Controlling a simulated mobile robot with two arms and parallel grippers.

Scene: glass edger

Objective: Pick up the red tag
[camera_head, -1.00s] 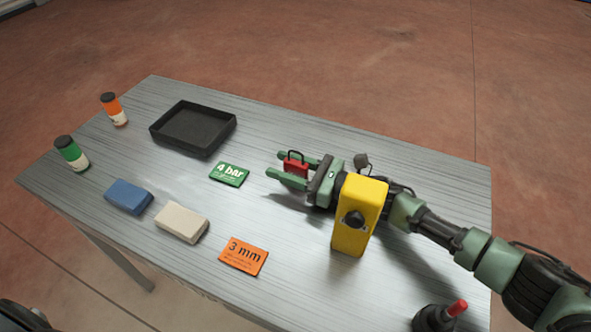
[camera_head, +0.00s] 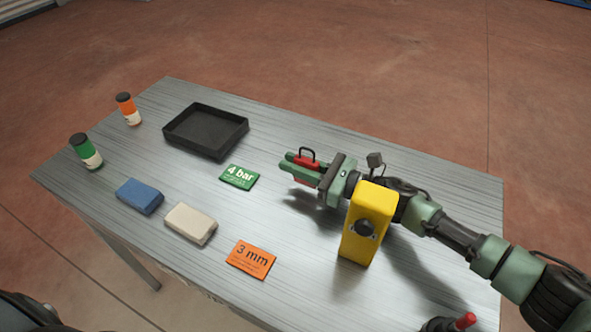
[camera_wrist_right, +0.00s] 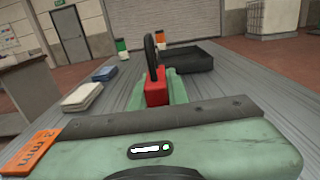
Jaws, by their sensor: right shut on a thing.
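The red tag (camera_head: 306,161) is a small red block with a black loop on top. It sits between the fingers of my right gripper (camera_head: 289,163), which is shut on it. In the right wrist view the red tag (camera_wrist_right: 156,88) stands upright just beyond the green gripper body, its black loop pointing up. The fingers hide part of its sides. A shadow lies on the table below the gripper. My left gripper is not in view.
A yellow block (camera_head: 371,211) with a dark knob stands close beside my right wrist. The table (camera_head: 290,245) also holds a green 4 bar card (camera_head: 239,177), an orange 3 mm card (camera_head: 251,260), a black tray (camera_head: 173,136), blue and beige blocks, and two bottles.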

